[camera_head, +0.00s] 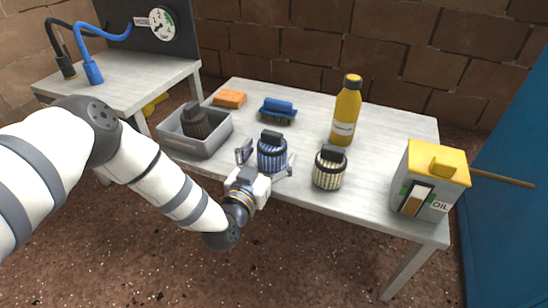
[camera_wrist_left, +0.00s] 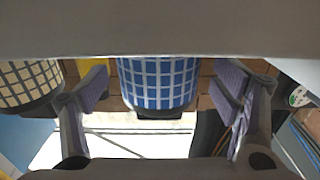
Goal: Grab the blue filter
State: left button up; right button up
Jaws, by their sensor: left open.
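The blue filter (camera_head: 272,155), a blue-and-white gridded cylinder with a dark top, stands upright near the front edge of the table. My left gripper (camera_head: 266,162) is open, with one finger on each side of the filter. In the left wrist view the blue filter (camera_wrist_left: 158,82) sits between the two spread fingers of my left gripper (camera_wrist_left: 162,95), with gaps visible on both sides. The filter's far end in that view is cut off by a grey part at the top. My right gripper is not in view.
A cream gridded filter (camera_head: 329,172) stands close to the right. A grey bin (camera_head: 212,143) holding a dark filter (camera_head: 194,121) is at the left. A blue brush (camera_head: 278,110), orange sponge (camera_head: 230,99), yellow bottle (camera_head: 346,112) and oil can (camera_head: 430,180) also stand on the table (camera_head: 390,132).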

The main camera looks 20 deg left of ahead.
pick_arm(q)
jog(key=shift+w+f, duration=0.3)
jog(key=shift+w, duration=0.45)
jog(key=shift+w+r, duration=0.2)
jog(key=shift+r, duration=0.05)
jog(key=c, duration=1.3)
